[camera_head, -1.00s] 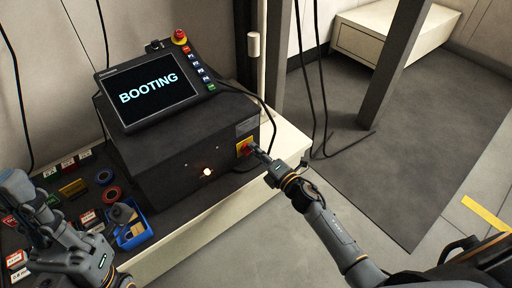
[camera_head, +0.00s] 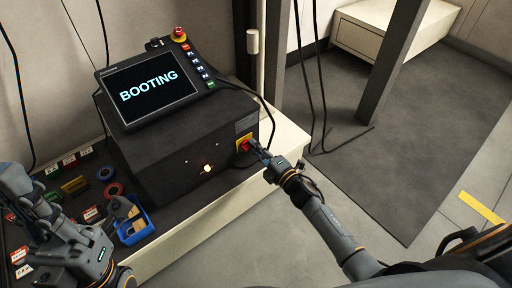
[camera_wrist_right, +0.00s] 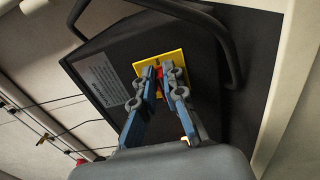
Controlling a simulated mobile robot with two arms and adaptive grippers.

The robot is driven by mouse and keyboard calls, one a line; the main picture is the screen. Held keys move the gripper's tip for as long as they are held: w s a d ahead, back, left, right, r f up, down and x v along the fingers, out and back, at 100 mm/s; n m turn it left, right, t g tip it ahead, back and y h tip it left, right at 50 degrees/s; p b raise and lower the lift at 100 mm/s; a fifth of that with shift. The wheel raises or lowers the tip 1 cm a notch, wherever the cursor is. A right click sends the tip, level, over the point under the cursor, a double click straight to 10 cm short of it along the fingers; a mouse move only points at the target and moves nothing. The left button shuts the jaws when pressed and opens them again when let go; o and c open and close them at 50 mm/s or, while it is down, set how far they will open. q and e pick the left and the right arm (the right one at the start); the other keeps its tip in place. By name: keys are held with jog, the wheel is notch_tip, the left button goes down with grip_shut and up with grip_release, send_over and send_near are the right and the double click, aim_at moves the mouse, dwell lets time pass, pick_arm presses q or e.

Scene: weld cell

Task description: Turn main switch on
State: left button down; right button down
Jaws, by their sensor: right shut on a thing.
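A pendant screen (camera_head: 158,88) on the box reads "BOOTING", and a light (camera_head: 207,168) glows on the box front. My left gripper is at the lower left; its fingertips do not show clearly.
A blue bin (camera_head: 137,228) with parts, tape rolls (camera_head: 113,190) and small labelled boxes (camera_head: 70,160) lie on the bench left of the control box. A red emergency button (camera_head: 179,34) tops the pendant. Cables hang behind. The floor (camera_head: 420,150) at right is clear.

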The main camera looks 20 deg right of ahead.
jog(key=shift+r, duration=0.15)
jog(key=c, duration=1.4)
grip_release()
jog(key=shift+w, duration=0.1)
jog(key=shift+s+d+f, duration=0.15)
jog(key=shift+s+f, duration=0.1)
jog(key=shift+s, duration=0.3)
jog(key=v, duration=1.1)
jog(key=shift+r, duration=0.15)
